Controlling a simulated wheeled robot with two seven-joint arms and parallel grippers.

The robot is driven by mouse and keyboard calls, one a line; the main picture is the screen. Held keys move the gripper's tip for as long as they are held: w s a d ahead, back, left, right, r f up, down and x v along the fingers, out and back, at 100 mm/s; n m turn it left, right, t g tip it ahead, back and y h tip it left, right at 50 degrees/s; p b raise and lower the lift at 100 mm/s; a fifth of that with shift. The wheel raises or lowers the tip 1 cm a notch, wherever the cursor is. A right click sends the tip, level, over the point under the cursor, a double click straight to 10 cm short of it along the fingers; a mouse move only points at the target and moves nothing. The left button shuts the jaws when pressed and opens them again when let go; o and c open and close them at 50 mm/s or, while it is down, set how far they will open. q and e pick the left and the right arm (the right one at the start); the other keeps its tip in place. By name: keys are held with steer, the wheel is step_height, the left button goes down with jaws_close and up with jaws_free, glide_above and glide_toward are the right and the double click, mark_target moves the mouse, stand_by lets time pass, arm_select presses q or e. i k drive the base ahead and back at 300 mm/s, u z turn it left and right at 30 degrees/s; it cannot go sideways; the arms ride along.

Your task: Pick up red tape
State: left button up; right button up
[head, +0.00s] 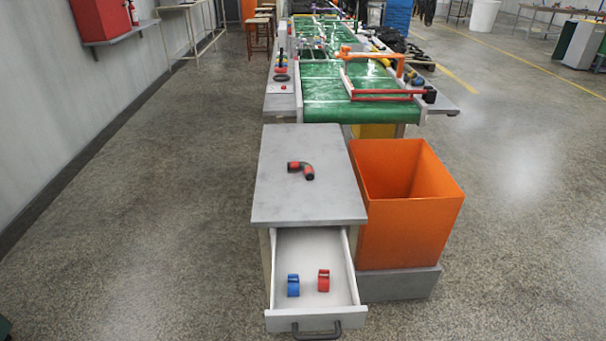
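The red tape (323,280) stands in the open drawer (313,244) of a grey cabinet, to the right of a blue tape (293,286). The two tapes are apart, with a small gap between them. Both rest on the white drawer floor. Neither of my grippers shows in the head view, so their state and place cannot be seen.
A red and black bent hose (302,170) lies on the cabinet top (308,200). An orange bin (410,215) stands right of the cabinet. The drawer's dark handle (316,331) faces the front. A green conveyor (345,103) is behind. Floor on the left is clear.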

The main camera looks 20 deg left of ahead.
mark_target(323, 275)
steer(key=z, duration=3.35)
steer(key=k, duration=1.9)
steer(key=u, duration=1.6)
steer(key=i, duration=0.5)
steer(key=u, duration=0.05)
